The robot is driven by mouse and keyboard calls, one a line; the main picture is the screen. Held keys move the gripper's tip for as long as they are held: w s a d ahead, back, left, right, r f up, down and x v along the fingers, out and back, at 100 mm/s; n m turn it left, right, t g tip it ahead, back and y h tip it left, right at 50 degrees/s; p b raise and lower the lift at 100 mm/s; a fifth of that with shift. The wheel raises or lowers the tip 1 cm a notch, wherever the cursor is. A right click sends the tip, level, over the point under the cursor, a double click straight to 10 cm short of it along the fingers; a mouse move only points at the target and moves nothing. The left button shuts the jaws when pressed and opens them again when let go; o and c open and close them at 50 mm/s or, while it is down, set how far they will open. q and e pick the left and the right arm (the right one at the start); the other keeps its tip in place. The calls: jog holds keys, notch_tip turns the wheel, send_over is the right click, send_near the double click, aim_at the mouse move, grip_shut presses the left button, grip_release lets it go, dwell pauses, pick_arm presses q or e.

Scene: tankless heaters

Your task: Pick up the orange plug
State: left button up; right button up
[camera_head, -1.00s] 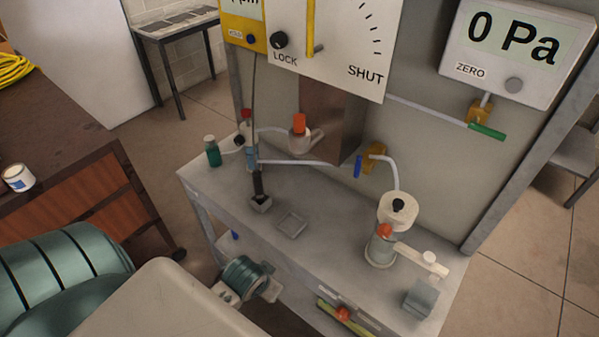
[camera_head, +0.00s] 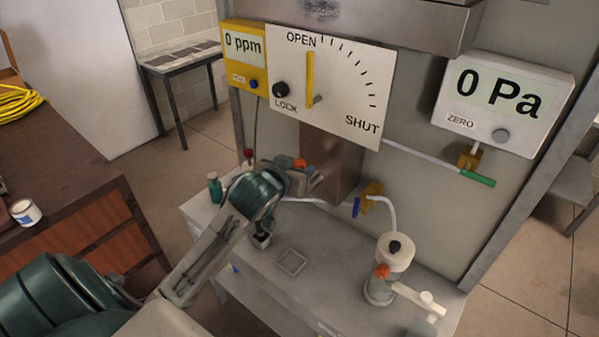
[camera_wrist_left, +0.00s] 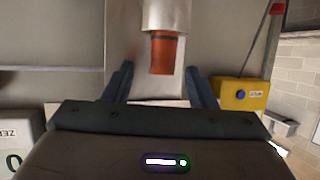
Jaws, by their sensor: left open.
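My right gripper is in no view.
A white dial panel (camera_head: 345,88) and a yellow meter (camera_head: 240,60) hang above the plug. A brown duct (camera_head: 330,160) stands close behind.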

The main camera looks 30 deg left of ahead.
pick_arm(q)
jog(key=shift+w+f, duration=0.15)
jog(key=shift+w, duration=0.25)
jog(key=p+x, duration=0.1)
jog(key=x, duration=0.1)
jog(key=p+x, duration=0.2)
jog(key=shift+a+f, duration=0.25)
jog(key=shift+f, duration=0.1)
jog(key=shift+w+f, duration=0.3)
jog(key=shift+w, duration=0.1)
jog(key=c, duration=1.1)
